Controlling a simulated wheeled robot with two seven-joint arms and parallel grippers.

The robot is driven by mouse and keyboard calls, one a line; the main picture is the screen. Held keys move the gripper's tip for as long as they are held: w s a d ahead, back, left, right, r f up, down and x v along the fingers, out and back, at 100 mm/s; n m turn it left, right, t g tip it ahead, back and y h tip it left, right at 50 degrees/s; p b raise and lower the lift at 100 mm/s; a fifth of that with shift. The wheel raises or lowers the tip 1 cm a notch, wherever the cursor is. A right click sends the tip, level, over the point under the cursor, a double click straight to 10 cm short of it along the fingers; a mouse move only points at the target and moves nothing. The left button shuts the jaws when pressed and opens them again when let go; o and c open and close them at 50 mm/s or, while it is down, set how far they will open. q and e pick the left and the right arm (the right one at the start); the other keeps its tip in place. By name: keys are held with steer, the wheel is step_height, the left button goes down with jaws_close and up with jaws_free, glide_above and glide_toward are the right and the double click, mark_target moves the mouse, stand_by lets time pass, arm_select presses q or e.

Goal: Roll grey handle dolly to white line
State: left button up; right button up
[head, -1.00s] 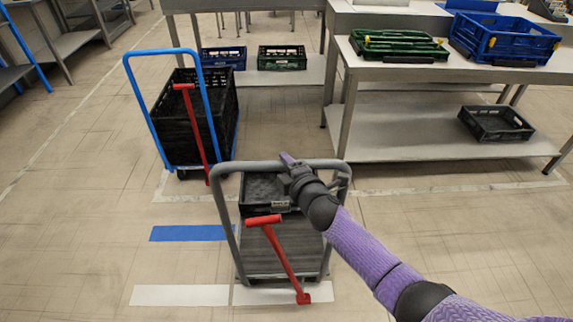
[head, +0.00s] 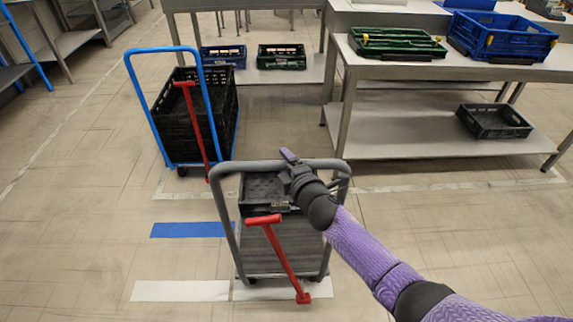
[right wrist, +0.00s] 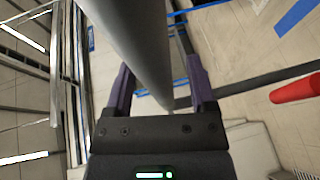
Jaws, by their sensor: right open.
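The grey handle dolly (head: 277,259) stands in the middle of the head view with its grey tube handle (head: 228,170) upright. A dark crate (head: 262,188) sits on its far end. A white line (head: 180,291) lies on the floor, and its right part (head: 322,289) runs under the dolly's near end. My right gripper (head: 289,156) is at the top bar of the handle. In the right wrist view its open fingers (right wrist: 160,92) stand on either side of a grey tube, probably this bar; contact cannot be told. My left gripper is out of view.
A red tow bar (head: 283,262) leans at the dolly's near end. A blue-handled dolly (head: 127,72) with black crates stands behind left, near a blue floor stripe (head: 190,230). A steel table (head: 440,139) stands at the back right. Floor to the left is clear.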

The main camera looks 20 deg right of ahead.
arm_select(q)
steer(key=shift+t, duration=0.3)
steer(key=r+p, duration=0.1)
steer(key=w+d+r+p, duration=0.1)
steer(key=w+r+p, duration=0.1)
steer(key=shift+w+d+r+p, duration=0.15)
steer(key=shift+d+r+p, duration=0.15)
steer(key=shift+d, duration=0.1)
arm_select(e)
steer(key=v, duration=1)
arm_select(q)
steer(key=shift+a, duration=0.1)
arm_select(e)
steer(key=shift+f, duration=0.1)
steer(key=s+d+f+m+g+h, duration=0.1)
steer(key=s+f+m+g, duration=0.3)
steer(key=s+f, duration=0.5)
steer(key=s+d+f+m+g+h, duration=0.1)
steer(key=s+f+m+g, duration=0.4)
steer(key=f, duration=0.7)
steer(key=s+f+m+g, duration=0.3)
steer(key=s+f, duration=0.2)
steer(key=s, duration=0.8)
steer(key=s+a+f+m+g, duration=0.1)
steer(key=s+f+m+g, duration=0.2)
steer(key=s, duration=1.1)
steer(key=shift+f+m, duration=0.5)
steer(key=shift+f, duration=0.5)
